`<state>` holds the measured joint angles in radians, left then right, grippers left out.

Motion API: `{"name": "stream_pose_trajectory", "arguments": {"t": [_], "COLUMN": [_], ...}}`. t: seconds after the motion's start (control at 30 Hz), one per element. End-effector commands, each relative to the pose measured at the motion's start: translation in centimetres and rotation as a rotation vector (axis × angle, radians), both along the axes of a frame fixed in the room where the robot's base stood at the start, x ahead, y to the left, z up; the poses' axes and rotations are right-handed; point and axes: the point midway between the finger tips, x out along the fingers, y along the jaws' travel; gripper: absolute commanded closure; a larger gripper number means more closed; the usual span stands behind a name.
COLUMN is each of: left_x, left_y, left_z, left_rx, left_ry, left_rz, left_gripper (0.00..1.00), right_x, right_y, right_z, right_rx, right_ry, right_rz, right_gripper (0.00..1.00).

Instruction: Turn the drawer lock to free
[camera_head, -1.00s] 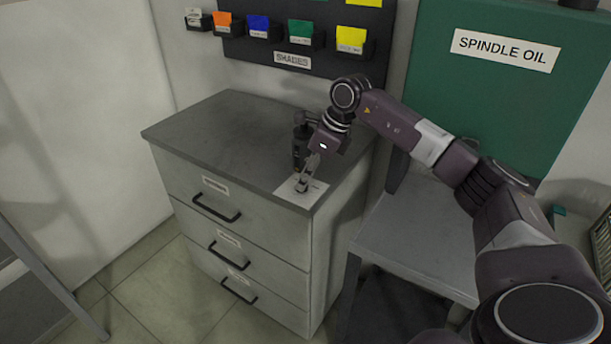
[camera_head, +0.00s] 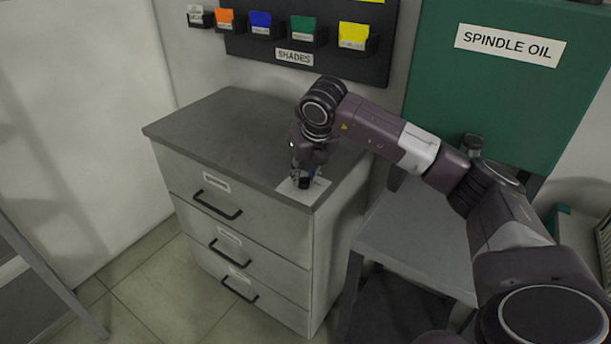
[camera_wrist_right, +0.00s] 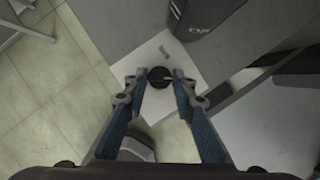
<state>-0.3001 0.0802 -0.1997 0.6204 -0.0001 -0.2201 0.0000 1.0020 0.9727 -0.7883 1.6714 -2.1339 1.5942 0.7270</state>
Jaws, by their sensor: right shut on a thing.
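The drawer lock is a dark round knob with a light bar across it, on a white plate (camera_head: 319,190) at the front right corner of the cabinet top. In the right wrist view the knob (camera_wrist_right: 159,73) sits between the fingertips, on the white plate (camera_wrist_right: 150,50). My right gripper (camera_head: 303,183) points down at the plate and is shut on the knob. In the right wrist view the blue-padded fingers of the right gripper (camera_wrist_right: 158,86) stand on either side of it. My fingers hide most of the lock in the head view. My left gripper is not in view.
The grey cabinet (camera_head: 245,125) has three drawers with black handles, all closed. A dark object with white lettering (camera_wrist_right: 208,14) stands near the plate. A grey side table (camera_head: 415,245) stands at right, below a green SPINDLE OIL panel (camera_head: 500,100). The cabinet top's left is clear.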

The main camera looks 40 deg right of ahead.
Motion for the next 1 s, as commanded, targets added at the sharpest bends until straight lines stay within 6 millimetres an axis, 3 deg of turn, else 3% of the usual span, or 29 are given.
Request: {"name": "stream_pose_trajectory", "arguments": {"t": [0.3,0.87,0.9,1.0], "left_x": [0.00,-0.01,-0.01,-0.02], "left_y": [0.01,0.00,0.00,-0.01], "left_z": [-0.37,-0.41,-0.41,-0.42], "left_rx": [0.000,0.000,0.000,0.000], "left_ry": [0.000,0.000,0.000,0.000], "left_rz": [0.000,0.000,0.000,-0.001], "left_gripper": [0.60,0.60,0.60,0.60], "right_x": [0.10,0.10,0.10,0.09], "right_y": [0.14,0.13,0.13,0.13], "right_z": [0.07,0.08,0.08,0.08], "right_rx": [0.001,0.001,0.001,0.001], "right_ry": [-0.002,-0.001,-0.001,-0.001], "right_rz": [-0.134,-0.166,-0.166,-0.165], "right_gripper": [1.00,1.00,0.75,0.64]}}
